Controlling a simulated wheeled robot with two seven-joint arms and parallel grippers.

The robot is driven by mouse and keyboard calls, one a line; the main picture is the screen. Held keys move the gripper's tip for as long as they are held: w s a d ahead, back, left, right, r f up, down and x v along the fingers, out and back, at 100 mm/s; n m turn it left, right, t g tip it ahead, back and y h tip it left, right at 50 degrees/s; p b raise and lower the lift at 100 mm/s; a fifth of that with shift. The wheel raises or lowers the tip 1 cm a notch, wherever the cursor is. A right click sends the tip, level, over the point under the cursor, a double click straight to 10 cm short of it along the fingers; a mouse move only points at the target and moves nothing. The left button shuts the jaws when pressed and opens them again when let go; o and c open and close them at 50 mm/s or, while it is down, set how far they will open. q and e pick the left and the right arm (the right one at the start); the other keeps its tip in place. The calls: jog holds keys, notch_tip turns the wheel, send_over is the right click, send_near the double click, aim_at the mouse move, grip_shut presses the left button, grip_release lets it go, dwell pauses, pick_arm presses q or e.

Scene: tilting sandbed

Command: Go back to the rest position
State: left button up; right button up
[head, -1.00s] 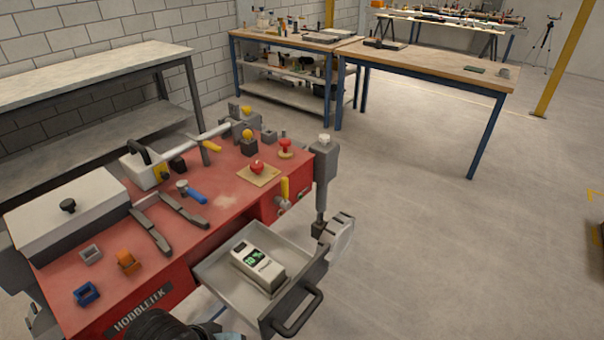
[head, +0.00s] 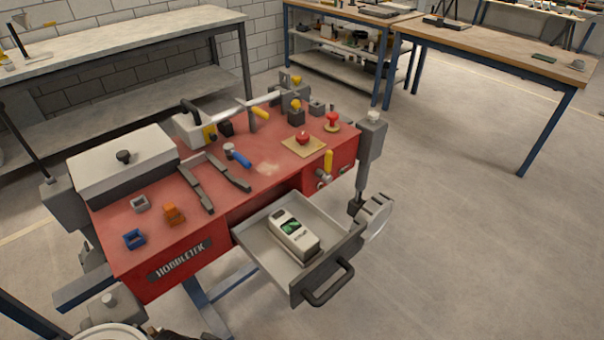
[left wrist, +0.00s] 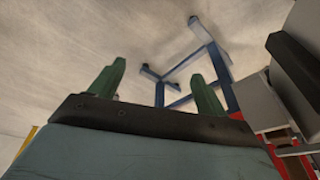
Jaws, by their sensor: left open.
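My left gripper (left wrist: 157,70) shows in the left wrist view. Its two green fingers are spread apart with nothing between them. It points over the concrete floor beside the blue legs (left wrist: 222,70) of a stand. A dark piece at the bottom edge of the head view may be part of my arm, mostly cut off. My right gripper is in neither view. The red bench machine (head: 255,185) stands in the head view with its grey drawer (head: 262,240) pulled out. A white device with a green screen (head: 293,235) lies in the drawer.
Workbenches (head: 490,55) stand behind. The floor at right (head: 470,250) is clear.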

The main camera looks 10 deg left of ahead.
pick_arm(q)
jog(key=s+f+g, duration=0.1)
jog(key=s+f, duration=0.1)
jog(key=f, duration=0.6)
jog(key=s+f, duration=0.3)
jog(key=f, duration=0.5)
jog(key=s+a+f+g, duration=0.1)
jog(key=s+a+f, duration=0.2)
jog(key=s+f, duration=0.9)
jog(key=s, duration=0.2)
jog(key=shift+s, duration=0.3)
jog(key=shift+a, duration=0.1)
